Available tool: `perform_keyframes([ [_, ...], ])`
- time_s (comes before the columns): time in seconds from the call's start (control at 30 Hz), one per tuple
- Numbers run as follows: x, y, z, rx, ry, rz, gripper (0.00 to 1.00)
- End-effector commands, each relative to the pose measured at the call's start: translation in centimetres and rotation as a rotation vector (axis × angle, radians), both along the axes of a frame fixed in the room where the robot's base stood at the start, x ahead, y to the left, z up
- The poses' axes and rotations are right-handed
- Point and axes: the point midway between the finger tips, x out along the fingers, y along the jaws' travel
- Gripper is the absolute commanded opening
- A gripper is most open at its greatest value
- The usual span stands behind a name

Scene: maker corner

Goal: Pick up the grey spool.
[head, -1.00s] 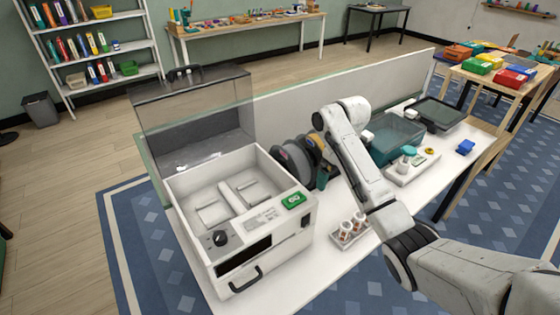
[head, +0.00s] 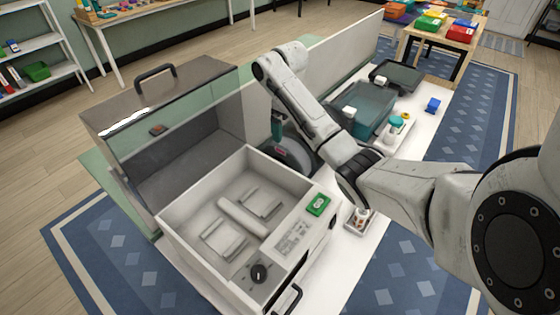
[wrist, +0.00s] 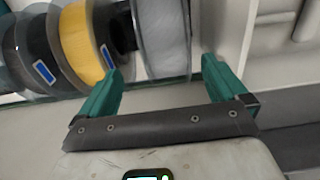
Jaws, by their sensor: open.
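The grey spool (wrist: 163,38) stands upright at the top of the wrist view, between and just beyond the two teal fingertips. My gripper (wrist: 163,78) is open, with nothing held. In the head view the grey spool (head: 292,157) stands behind the white machine, partly hidden by the machine and my arm. One teal finger of my gripper (head: 277,128) shows just above it; the other is hidden. A yellow spool (wrist: 82,42) and a black spool (wrist: 38,48) stand left of the grey one in the wrist view.
The white machine (head: 178,225) with its clear lid raised (head: 165,120) stands close to the grey spool. A small parts tray (head: 359,220) sits below my arm.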

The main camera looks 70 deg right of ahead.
Motion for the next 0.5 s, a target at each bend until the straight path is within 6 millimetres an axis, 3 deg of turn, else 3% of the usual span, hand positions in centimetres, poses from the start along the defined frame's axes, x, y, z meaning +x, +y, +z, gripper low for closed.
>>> perform_keyframes([
  [0.3,0.0,0.2,-4.5,0.002,0.001,0.000,0.99],
  [0.5,-0.1,0.4,-5.7,0.001,0.002,-0.001,0.99],
])
